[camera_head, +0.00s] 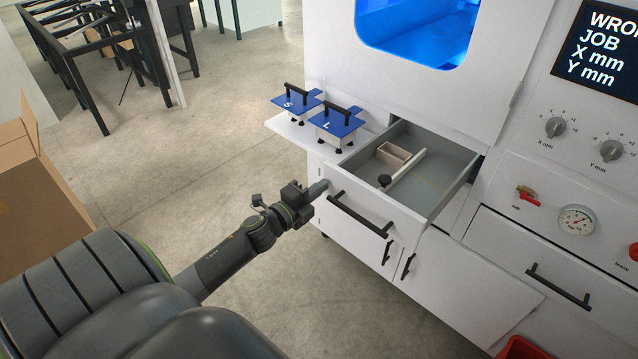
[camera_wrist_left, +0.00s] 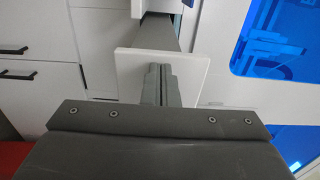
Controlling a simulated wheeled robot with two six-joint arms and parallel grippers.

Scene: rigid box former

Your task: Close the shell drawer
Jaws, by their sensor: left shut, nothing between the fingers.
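The open drawer (camera_head: 437,202) sticks out of the white machine, with a grey inside and a white front panel (camera_head: 350,190) carrying a black bar handle (camera_head: 360,216). Inside it lie a small beige open box (camera_head: 393,154) and a pale bar with a black knob (camera_head: 402,170). My left gripper (camera_head: 322,187) is shut and empty, its fingertips at the left end of the drawer's front; I cannot tell whether they touch it. In the left wrist view the shut fingers (camera_wrist_left: 158,84) overlap a white panel (camera_wrist_left: 130,72), apparently the drawer front. My right gripper is not in view.
A side shelf (camera_head: 290,129) left of the drawer holds two blue-topped pieces marked S (camera_head: 290,103) and L (camera_head: 334,122). A closed drawer with a black handle (camera_head: 558,287) is at the right. A cardboard box (camera_head: 40,190) stands at the left.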

